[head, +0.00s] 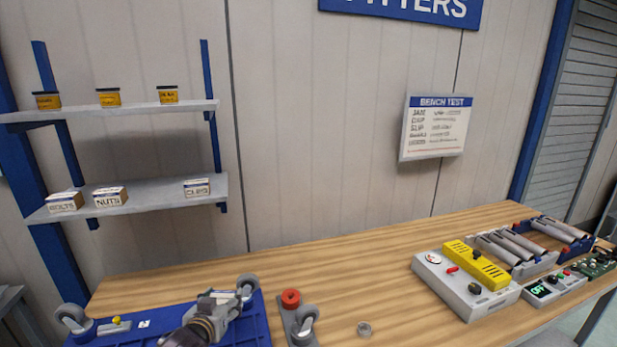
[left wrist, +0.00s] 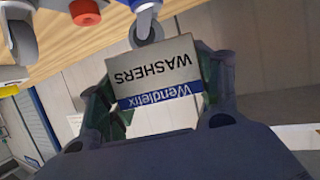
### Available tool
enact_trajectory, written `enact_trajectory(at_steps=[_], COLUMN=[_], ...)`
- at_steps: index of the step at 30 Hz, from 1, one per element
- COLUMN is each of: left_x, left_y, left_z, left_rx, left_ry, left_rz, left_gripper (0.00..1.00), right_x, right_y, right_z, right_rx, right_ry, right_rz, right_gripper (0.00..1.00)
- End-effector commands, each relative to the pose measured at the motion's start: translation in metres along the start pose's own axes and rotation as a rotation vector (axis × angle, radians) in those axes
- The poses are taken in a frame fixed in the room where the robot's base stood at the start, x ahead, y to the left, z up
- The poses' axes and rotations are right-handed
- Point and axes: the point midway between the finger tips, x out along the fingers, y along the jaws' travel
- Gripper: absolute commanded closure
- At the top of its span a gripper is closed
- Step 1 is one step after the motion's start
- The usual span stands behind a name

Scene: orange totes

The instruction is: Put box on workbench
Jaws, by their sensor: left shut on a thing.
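My left gripper (head: 207,318) is low at the left of the head view, in front of the wooden workbench (head: 365,268) and over the blue caster-wheeled thing. In the left wrist view its two fingers (left wrist: 153,72) stand on both sides of a small box (left wrist: 150,62), shut on it. The box has a grey-white face reading WASHERS and a blue band reading Wendlefix, upside down in that view. In the head view my gripper partly hides the box, and I cannot tell whether it touches anything below. My right gripper is not in view.
A blue base (head: 255,322) with casters and a grey plate with a red ring (head: 291,298) occupy the front left. A yellow-topped test unit (head: 440,275) stands at right. Shelves (head: 140,192) hold small boxes. The bench middle is clear.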

Motion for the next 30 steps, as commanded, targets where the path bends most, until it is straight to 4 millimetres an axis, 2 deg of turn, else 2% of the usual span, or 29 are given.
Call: enact_trajectory(at_steps=[6, 12, 18, 30], left_x=[-0.004, -0.007, -0.009, -0.009], left_y=[0.007, 0.007, 0.007, 0.007], left_z=[0.037, 0.060, 0.069, 0.070], left_rx=[-0.005, -0.002, -0.003, -0.003], left_ry=[-0.002, 0.000, 0.002, 0.002], left_rz=[-0.005, -0.007, -0.007, -0.007], left_gripper=[0.68, 0.68, 0.68, 0.68], right_x=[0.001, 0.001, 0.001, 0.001], right_y=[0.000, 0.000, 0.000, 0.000], right_z=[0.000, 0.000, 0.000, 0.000], right_rx=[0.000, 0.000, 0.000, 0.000], right_ry=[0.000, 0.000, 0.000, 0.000], right_rz=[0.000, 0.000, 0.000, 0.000], right_gripper=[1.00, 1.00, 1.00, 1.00])
